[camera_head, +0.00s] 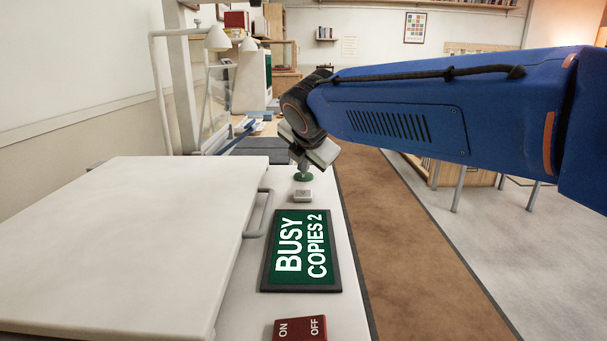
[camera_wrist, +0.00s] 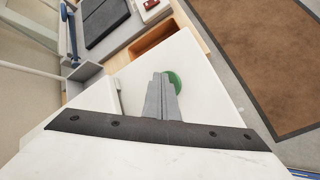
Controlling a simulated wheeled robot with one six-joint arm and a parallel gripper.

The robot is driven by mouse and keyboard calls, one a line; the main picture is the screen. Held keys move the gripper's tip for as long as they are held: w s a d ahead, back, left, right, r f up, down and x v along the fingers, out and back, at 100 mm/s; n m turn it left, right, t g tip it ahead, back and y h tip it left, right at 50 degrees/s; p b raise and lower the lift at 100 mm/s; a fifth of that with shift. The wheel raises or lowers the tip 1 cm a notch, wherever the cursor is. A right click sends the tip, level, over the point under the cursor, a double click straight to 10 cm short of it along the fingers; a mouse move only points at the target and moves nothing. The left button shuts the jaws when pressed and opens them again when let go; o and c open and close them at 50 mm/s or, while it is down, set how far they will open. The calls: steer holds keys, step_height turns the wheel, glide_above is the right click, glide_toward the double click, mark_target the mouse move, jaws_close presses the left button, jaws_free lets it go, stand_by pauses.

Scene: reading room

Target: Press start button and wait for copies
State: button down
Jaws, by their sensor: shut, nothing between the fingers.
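The copier is white with a flat lid (camera_head: 130,240), which is down, and a grey handle on its right side. A display (camera_head: 302,250) on its right strip reads "BUSY COPIES 2" in white on green. The round green start button (camera_head: 303,177) is at the far end of that strip. My gripper (camera_head: 304,168) is shut and empty, its fingers pointing down right at the button. In the wrist view the closed fingers (camera_wrist: 162,85) overlap the green button (camera_wrist: 174,82) and hide part of it. I cannot tell whether they touch it.
A small pale button (camera_head: 303,196) sits between the green button and display. A red ON/OFF switch (camera_head: 300,329) is at the near end. Beyond the copier are a dark flat pad (camera_wrist: 105,20) and lamps (camera_head: 217,40). Brown carpet (camera_head: 400,240) lies clear to the right.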

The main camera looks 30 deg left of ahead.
mark_target(304, 177)
steer(key=shift+r, duration=0.1)
stand_by(0.3)
steer(key=shift+r, duration=0.8)
steer(key=shift+r, duration=0.1)
steer(key=shift+r, duration=2.4)
